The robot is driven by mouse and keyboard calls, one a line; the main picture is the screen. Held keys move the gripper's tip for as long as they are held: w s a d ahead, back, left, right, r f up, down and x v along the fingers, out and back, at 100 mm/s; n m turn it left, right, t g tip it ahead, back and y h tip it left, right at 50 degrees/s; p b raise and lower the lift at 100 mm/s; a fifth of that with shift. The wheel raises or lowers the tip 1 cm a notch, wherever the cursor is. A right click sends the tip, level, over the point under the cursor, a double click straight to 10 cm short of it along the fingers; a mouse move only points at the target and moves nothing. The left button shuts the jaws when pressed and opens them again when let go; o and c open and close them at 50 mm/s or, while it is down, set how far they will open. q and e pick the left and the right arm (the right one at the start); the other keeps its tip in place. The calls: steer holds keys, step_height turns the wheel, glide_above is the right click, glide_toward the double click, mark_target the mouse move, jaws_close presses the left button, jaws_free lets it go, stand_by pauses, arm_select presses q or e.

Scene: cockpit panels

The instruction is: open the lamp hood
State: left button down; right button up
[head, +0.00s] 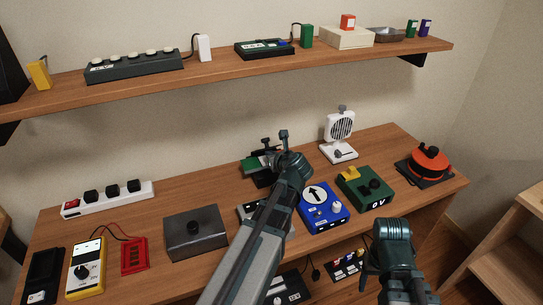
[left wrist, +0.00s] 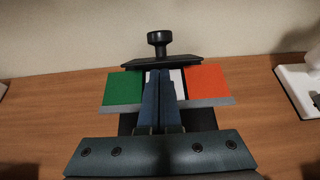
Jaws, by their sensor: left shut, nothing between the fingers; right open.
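The lamp unit, with a green panel (head: 251,165), a white strip and an orange panel (left wrist: 208,83), stands at the back of the desk. The panels are uncovered in the left wrist view. A dark hood plate (left wrist: 120,63) with a black knob (left wrist: 159,39) is along their far side; its exact angle is hard to tell. My left gripper (head: 275,160) is shut and empty; its fingers (left wrist: 159,85) are in front of the white strip, and contact cannot be told. My left arm hides part of the unit in the head view. My right gripper (head: 366,275) is open, low at the front right.
A grey box (head: 195,240), a blue dial box (head: 323,214) and a green box (head: 368,189) stand near the unit. A white fan-like device (head: 339,135) is to its right. A shelf (head: 215,79) with several devices runs above the desk. Bare desk lies left of the unit.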

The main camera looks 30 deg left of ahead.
mark_target(266, 141)
arm_select(q)
steer(key=shift+r, duration=0.1)
steer(key=shift+r+p, duration=0.2)
steer(key=shift+p, duration=0.3)
steer(key=shift+w+a+r+g+h+p, duration=0.25)
steer(key=shift+g+h+p, duration=0.25)
steer(key=shift+p, duration=0.7)
steer(key=r+p, duration=0.1)
steer(key=p, duration=0.1)
steer(key=a+g+h+p, duration=0.1)
steer(key=p, duration=0.1)
steer(key=shift+w+r, duration=0.35)
steer(key=shift+w, duration=0.05)
steer(key=shift+w+a+r+h+p, duration=0.3)
steer(key=shift+w+a+r+p, duration=0.4)
steer(key=shift+w+a+p, duration=0.15)
steer(key=shift+a, duration=0.1)
steer(key=shift+r, duration=0.2)
steer(key=shift+r+p, duration=0.65)
steer(key=shift+p, duration=0.2)
